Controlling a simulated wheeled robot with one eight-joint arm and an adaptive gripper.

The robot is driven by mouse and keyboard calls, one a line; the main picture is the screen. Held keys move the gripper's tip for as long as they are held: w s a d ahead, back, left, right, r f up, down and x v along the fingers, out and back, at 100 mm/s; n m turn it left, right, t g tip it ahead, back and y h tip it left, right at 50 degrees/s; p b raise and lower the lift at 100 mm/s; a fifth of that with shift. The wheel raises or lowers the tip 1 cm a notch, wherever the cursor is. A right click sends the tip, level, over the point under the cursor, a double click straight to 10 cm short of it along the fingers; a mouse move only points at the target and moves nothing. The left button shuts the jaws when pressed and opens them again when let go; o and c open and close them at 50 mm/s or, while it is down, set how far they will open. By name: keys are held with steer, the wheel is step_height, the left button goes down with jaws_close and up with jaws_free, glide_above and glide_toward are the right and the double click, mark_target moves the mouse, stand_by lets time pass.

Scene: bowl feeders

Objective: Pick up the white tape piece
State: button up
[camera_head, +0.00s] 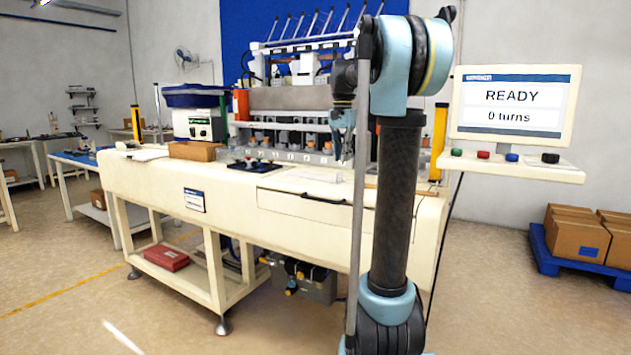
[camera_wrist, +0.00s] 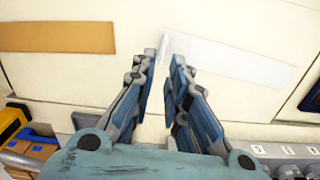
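A pale white strip (camera_wrist: 232,60), which looks like the white tape piece, lies on the cream worktop in the wrist view, slanting down to the right. Its left end shows a small greyish upright patch just beyond my fingertips; I cannot tell if that is a separate piece. My gripper (camera_wrist: 163,62) is open, its two blue-grey fingers apart with bare worktop between them. It seems not to touch the strip. In the head view my gripper (camera_head: 343,150) points down over the bench, and a faint clear-white strip (camera_head: 318,176) lies below it.
A tan strip (camera_wrist: 57,38) lies left of my gripper in the wrist view. A row of numbered feeders (camera_head: 290,145) stands behind the worktop (camera_head: 270,186). A cardboard box (camera_head: 193,151) and a dark tray (camera_head: 256,166) sit further left. A screen (camera_head: 513,104) reads "READY, 0 turns".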

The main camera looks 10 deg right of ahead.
mark_target(340, 173)
steer(key=shift+a+f, duration=0.2)
steer(key=shift+f, duration=3.5)
jaws_close()
steer(key=shift+r, duration=0.1)
